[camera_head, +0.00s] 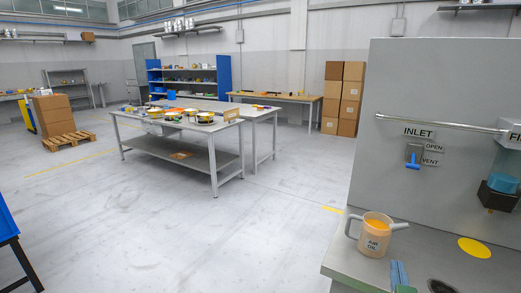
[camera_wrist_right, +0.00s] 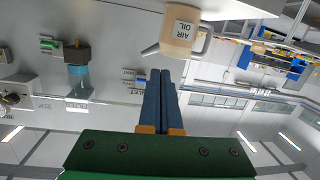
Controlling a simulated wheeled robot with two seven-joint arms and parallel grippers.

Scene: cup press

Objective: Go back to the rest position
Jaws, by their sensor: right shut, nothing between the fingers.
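My right gripper (camera_head: 398,272) shows at the bottom of the head view, its blue fingers pointing up in the picture. The fingers are together and empty; they also show in the middle of the wrist view (camera_wrist_right: 160,78). A beige pitcher (camera_head: 374,243) labelled AIR OIL, with orange contents, stands upright on the grey bench top (camera_head: 345,262), just beyond and left of the fingers. It also shows upside down at the top of the wrist view (camera_wrist_right: 180,38). My left gripper is not in view.
A grey panel (camera_head: 450,100) rises behind the bench, with a blue INLET lever (camera_head: 413,160), a horizontal rail (camera_head: 440,122) and a blue-and-black fitting (camera_head: 500,190). A yellow disc (camera_head: 474,247) lies right of the gripper. Open floor (camera_head: 180,230) and a worktable (camera_head: 185,152) lie left.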

